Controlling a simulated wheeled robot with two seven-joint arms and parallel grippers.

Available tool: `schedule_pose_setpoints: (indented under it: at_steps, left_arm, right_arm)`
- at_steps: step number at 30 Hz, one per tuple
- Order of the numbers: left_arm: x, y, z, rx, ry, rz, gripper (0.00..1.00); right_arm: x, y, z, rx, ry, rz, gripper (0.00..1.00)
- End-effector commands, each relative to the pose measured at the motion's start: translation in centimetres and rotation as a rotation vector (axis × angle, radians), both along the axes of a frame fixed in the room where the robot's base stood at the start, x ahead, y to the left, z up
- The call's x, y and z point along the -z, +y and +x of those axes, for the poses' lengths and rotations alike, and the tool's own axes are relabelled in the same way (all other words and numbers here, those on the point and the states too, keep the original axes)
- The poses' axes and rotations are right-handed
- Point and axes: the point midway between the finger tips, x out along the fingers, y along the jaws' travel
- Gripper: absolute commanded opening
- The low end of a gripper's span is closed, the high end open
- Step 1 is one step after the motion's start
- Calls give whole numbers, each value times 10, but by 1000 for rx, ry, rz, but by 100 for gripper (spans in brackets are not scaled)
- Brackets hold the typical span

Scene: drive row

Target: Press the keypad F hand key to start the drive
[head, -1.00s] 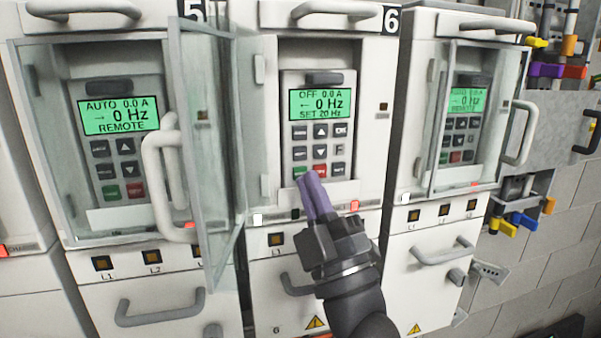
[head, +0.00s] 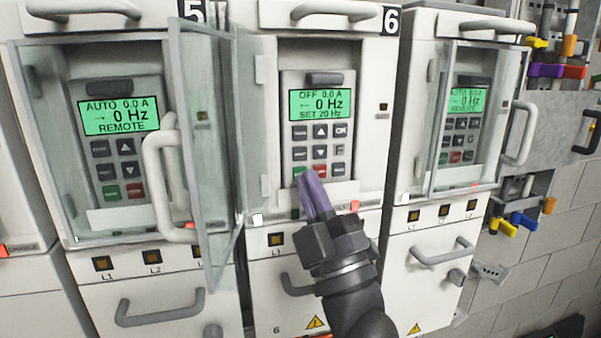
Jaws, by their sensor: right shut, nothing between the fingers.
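Keypad F (head: 340,151) sits in the recess of cabinet 6. Its green display (head: 320,104) reads OFF 0.0 A, 0 Hz, SET 20 Hz. The green key (head: 296,172) at the lower left of the keypad is mostly covered by my fingertips, and its label cannot be read. My right gripper (head: 307,175) is shut and empty, with its purple fingers pointing up at that key. Whether the tips touch it cannot be told. My left gripper is not in view.
An open glass door (head: 207,130) with a pale handle (head: 160,180) stands just left of cabinet 6. The left keypad's display (head: 118,116) reads AUTO, 0 Hz, REMOTE. Another glass door (head: 495,125) covers the right keypad. Cabinet handles (head: 300,287) jut out below.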

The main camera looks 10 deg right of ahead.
Motion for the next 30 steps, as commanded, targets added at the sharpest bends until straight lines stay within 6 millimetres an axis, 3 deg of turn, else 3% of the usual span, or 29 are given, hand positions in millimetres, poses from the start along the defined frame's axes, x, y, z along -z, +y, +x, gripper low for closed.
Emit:
schedule_pose_setpoints:
  at_steps: [30]
  left_arm:
    - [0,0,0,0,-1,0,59]
  right_arm:
    - [0,0,11,0,0,0,0]
